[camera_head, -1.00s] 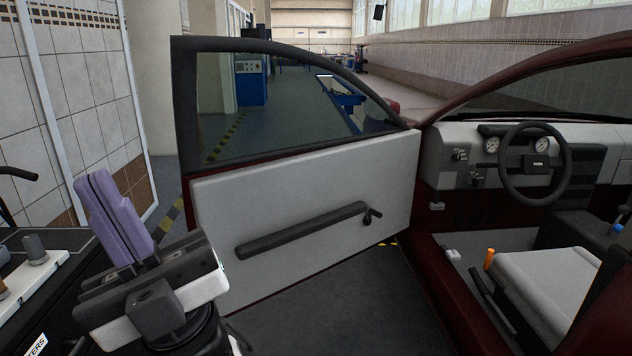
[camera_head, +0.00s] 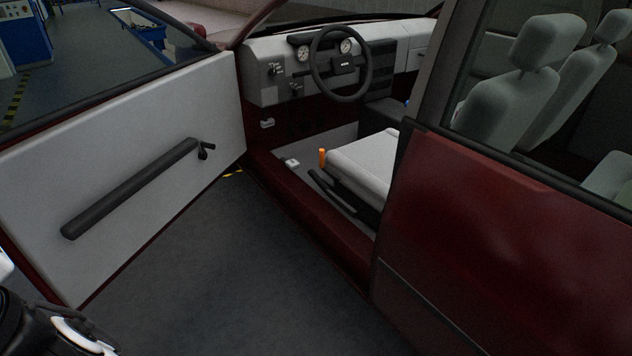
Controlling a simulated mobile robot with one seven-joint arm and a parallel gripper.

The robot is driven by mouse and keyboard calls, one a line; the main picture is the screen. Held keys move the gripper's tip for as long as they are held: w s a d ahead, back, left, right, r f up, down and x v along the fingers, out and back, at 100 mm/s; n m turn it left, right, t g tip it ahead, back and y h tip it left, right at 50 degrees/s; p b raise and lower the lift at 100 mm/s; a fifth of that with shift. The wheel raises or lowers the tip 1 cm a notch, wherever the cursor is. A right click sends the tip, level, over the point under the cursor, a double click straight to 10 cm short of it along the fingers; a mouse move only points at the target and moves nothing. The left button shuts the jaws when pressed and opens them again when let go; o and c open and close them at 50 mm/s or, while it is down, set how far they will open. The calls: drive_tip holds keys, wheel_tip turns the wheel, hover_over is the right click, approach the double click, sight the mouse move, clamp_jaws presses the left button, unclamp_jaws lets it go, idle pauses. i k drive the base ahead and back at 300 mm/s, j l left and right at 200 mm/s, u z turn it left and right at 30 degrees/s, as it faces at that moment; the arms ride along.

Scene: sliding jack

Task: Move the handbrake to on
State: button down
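The car's driver side stands open, and a long black lever (camera_head: 336,191) lies low beside the seat, near the door sill. An upright orange handle (camera_head: 322,157) stands just in front of the seat cushion's edge. I cannot tell for sure which of these is the handbrake, or whether it is on or off. A small blue part (camera_head: 407,103) shows beyond the seat, partly hidden. My gripper is out of view; only a part of my arm shows at the lower left, well away from both levers.
The open door (camera_head: 130,190) spans the left, with a dark armrest and crank. The red rear door (camera_head: 480,250) and its pillar stand at right. The steering wheel (camera_head: 341,64) and pale seat (camera_head: 365,158) are inside. Dark floor (camera_head: 240,270) between the doors is clear.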

sight(320, 182)
drive_tip(key=i+z, duration=0.1)
drive_tip(key=z, duration=0.4)
drive_tip(key=i+j+z, duration=0.6)
drive_tip(key=i+j, duration=0.35)
drive_tip(key=j, duration=0.15)
drive_tip(key=i+j+z, duration=0.1)
drive_tip(key=i+j, duration=0.65)
drive_tip(key=j, duration=0.3)
